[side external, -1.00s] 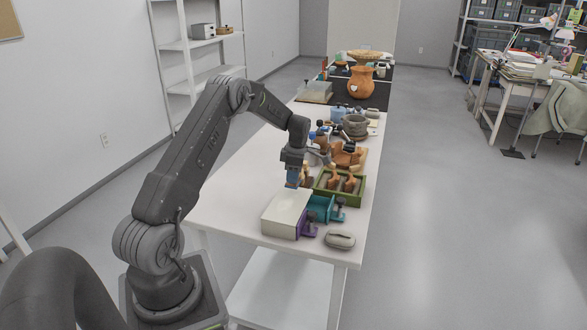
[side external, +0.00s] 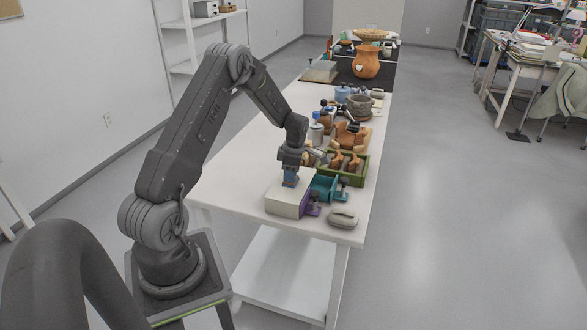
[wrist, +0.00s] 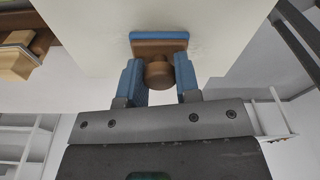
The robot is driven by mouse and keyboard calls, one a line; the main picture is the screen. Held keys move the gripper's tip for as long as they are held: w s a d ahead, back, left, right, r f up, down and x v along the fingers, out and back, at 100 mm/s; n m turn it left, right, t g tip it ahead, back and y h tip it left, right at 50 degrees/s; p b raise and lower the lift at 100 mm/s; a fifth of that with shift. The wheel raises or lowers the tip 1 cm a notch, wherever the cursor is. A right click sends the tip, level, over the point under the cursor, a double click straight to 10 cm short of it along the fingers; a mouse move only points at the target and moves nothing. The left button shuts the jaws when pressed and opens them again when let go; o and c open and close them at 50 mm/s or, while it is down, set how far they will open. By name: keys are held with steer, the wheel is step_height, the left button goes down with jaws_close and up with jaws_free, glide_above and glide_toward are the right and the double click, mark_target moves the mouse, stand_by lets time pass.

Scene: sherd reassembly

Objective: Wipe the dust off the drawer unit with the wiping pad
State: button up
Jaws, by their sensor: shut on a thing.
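The drawer unit (side external: 283,202) is a box with a pale top near the front end of the table, with a purple drawer and a teal drawer pulled out on its right side. Its pale top also shows in the wrist view (wrist: 90,22). My gripper (wrist: 160,78) has blue fingers shut on the brown round knob of the wiping pad (wrist: 158,37), which has a brown back and a blue edge. The pad is over the unit's top; whether it touches is hard to tell. I cannot make out dust clearly.
A grey oval object (side external: 343,218) lies right of the open drawers. A green tray (side external: 362,178) with brown pieces stands just behind, with several pots and tools beyond. The white table (side external: 235,165) is clear to the left.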

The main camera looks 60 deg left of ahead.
steer(key=shift+s+d, duration=1.95)
steer(key=shift+s, duration=0.05)
steer(key=shift+w+a, duration=4.1)
steer(key=shift+w+d, duration=0.1)
steer(key=shift+d, duration=0.15)
steer(key=shift+s+d, duration=4)
steer(key=shift+s, duration=0.05)
steer(key=shift+w+a, duration=4.1)
steer(key=shift+a, duration=0.05)
step_height(320, 180, up, 8)
steer(key=shift+d, duration=0.15)
